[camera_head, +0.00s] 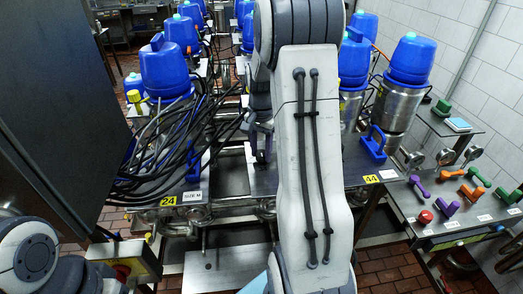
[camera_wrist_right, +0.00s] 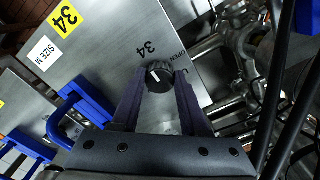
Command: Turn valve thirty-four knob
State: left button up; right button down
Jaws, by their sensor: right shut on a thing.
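The valve thirty-four knob (camera_wrist_right: 159,76) is a small black round knob with a white pointer mark, on a grey metal plate (camera_wrist_right: 120,60) engraved "34" and bearing a yellow "34" label (camera_wrist_right: 66,18). In the right wrist view my right gripper (camera_wrist_right: 160,84) has its two dark fingers on either side of the knob and is shut on it. In the head view the right gripper (camera_head: 262,153) shows partly beside my large white arm, and the knob is hidden there. My left arm shows at the lower left, with its gripper out of view.
Black cables (camera_head: 165,135) and blue-capped valves (camera_head: 163,70) crowd the left. More blue-capped valves (camera_head: 411,60) stand right. A side table (camera_head: 455,235) holds coloured handles. A dark panel (camera_head: 60,100) blocks the far left.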

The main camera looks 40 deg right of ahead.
aim_at(261, 153)
dwell(0.4)
jog(key=shift+c, duration=2.1)
grip_release()
jog(key=shift+r, duration=0.1)
notch_tip(261, 153, up, 10)
jog(key=b, duration=0.2)
jog(key=shift+r, duration=0.2)
